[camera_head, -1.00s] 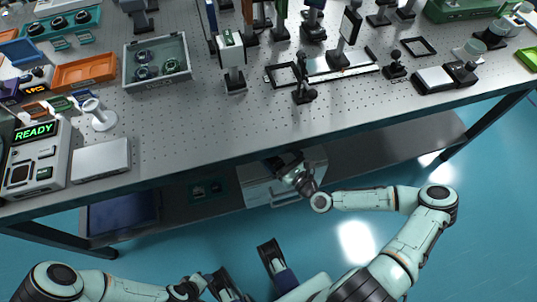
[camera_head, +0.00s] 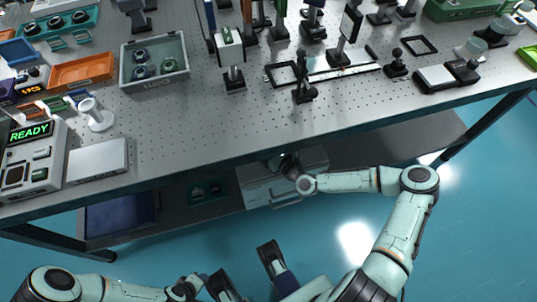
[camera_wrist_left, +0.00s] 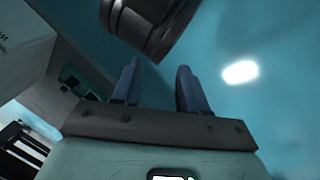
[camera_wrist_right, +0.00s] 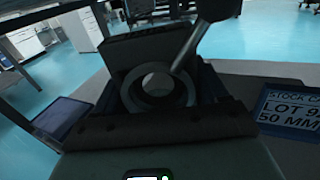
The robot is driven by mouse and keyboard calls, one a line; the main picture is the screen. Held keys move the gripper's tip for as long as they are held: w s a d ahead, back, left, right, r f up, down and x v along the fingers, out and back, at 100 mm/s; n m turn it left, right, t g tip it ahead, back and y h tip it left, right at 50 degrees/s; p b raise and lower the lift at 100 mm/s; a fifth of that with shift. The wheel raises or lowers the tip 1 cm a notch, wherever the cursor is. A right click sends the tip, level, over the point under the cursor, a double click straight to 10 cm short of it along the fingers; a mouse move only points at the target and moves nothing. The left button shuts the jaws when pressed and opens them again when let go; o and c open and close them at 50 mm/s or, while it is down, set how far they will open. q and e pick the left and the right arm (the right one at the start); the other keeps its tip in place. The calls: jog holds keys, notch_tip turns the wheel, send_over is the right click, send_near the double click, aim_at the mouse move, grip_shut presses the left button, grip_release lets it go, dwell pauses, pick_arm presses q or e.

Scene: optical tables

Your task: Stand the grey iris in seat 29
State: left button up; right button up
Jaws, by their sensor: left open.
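A grey ring with a dark central opening, which looks like the grey iris (camera_wrist_right: 140,88), sits between the fingers of my right gripper (camera_wrist_right: 160,85) in the right wrist view. A dark rod with a rounded end slants up and right from it. The fingers appear shut on it, though they are dark and partly covered. In the head view my right gripper (camera_head: 288,165) is low at the table's front edge, partly hidden, by the pale cabinet (camera_head: 270,192). My left gripper (camera_head: 248,270) is open and empty over the floor. I cannot read a seat 29.
The perforated optical table (camera_head: 215,125) carries posts, mounts and a grey open bin (camera_head: 155,84). A device reading READY (camera_head: 30,132) stands at left. A lower shelf (camera_head: 385,140) runs under the table. A stock label (camera_wrist_right: 290,110) lies right of my right gripper.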

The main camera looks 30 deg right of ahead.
grip_shut()
pick_arm(q)
jog(key=shift+r, duration=0.1)
pick_arm(e)
jog(key=shift+r, duration=0.15)
jog(key=shift+r, duration=0.2)
jog(key=shift+s+d, duration=0.1)
jog(key=shift+s, duration=0.15)
pick_arm(q)
jog(key=shift+s+d+r+g+p, duration=0.15)
jog(key=shift+s+d+r+p, duration=0.2)
jog(key=shift+s, duration=0.2)
jog(key=shift+s+d+r+g+p, duration=0.2)
jog(key=shift+s+r+p, duration=0.2)
jog(key=shift+s, duration=0.15)
pick_arm(e)
jog(key=s+d, duration=0.2)
jog(key=s, duration=1.5)
jog(key=shift+s+d, duration=0.2)
jog(key=shift+d, duration=0.1)
